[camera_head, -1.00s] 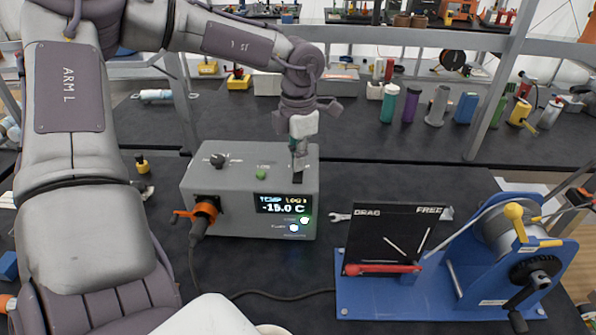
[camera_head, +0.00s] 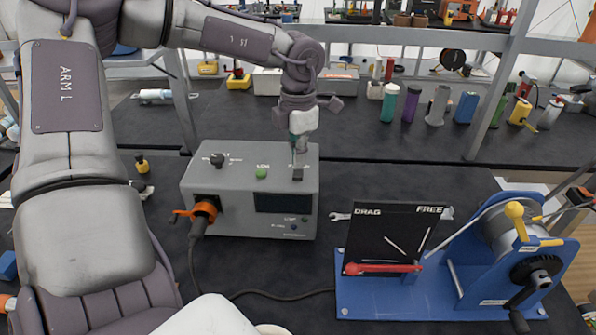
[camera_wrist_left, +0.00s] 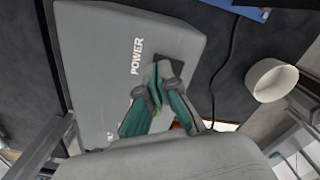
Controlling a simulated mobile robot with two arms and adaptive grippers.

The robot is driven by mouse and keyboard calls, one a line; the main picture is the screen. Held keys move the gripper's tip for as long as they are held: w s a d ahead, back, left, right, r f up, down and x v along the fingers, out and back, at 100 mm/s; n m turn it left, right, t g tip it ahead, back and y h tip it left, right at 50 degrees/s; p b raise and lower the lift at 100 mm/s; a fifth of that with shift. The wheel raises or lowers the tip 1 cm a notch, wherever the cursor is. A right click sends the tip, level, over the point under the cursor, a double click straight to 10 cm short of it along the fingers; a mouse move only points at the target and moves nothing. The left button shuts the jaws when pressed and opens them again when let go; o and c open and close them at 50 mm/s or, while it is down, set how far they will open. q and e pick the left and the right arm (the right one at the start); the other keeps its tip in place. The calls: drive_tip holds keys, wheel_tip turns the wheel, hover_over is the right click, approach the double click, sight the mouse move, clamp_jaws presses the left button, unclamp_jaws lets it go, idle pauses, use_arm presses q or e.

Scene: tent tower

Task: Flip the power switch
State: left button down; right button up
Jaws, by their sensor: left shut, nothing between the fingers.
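A grey control box (camera_head: 225,180) stands on the dark bench in the head view. The dark power switch (camera_head: 298,175) is on its top face at the right. The switch also shows in the left wrist view (camera_wrist_left: 183,68), next to the word POWER and partly hidden by the fingers. My left gripper (camera_head: 298,157) is shut and empty, pointing down, with its fingertips at the switch; I cannot tell whether they touch it. The box's display (camera_head: 283,203) is dark and the small lamps under it are unlit. My right gripper is not in view.
The box top also has a black knob (camera_head: 217,159) and a green button (camera_head: 261,173). An orange plug (camera_head: 205,212) with a black cable is on its front. A blue winch stand (camera_head: 400,297) with a black DRAG/FREE panel (camera_head: 395,236) is to the right. Several bottles stand behind.

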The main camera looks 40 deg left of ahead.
sight(298, 173)
use_arm(q)
drive_tip(key=shift+r+p, duration=1.15)
drive_tip(key=shift+r, duration=1.65)
drive_tip(key=shift+f, duration=0.1)
